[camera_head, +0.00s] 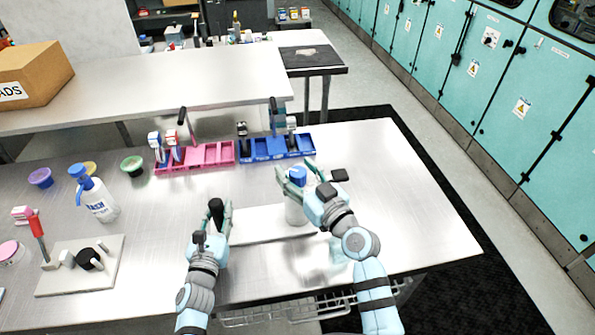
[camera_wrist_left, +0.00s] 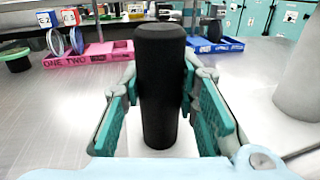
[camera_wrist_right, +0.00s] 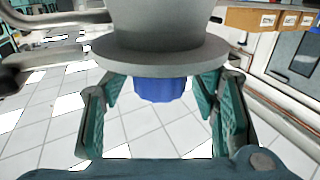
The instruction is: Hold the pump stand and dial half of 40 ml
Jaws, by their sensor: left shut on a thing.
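The pump stand has a white base plate (camera_head: 262,226) on the front of the table. A black upright post (camera_head: 216,206) rises at its left end, and a pale grey column (camera_head: 295,213) with a blue dial (camera_head: 297,174) stands at its right end. My left gripper (camera_wrist_left: 160,100) is shut on the black post, with a finger on each side. My right gripper (camera_head: 299,178) is at the blue dial, its fingers apart on either side. In the right wrist view the blue dial (camera_wrist_right: 160,89) shows between the open fingers, against a grey flange (camera_wrist_right: 160,57).
A pink tray (camera_head: 222,155) and a blue tray (camera_head: 278,150) hold tools behind the stand. A wash bottle (camera_head: 95,200), small bowls and a white plate (camera_head: 105,262) with a red-handled tool are at left. The table's right side is clear.

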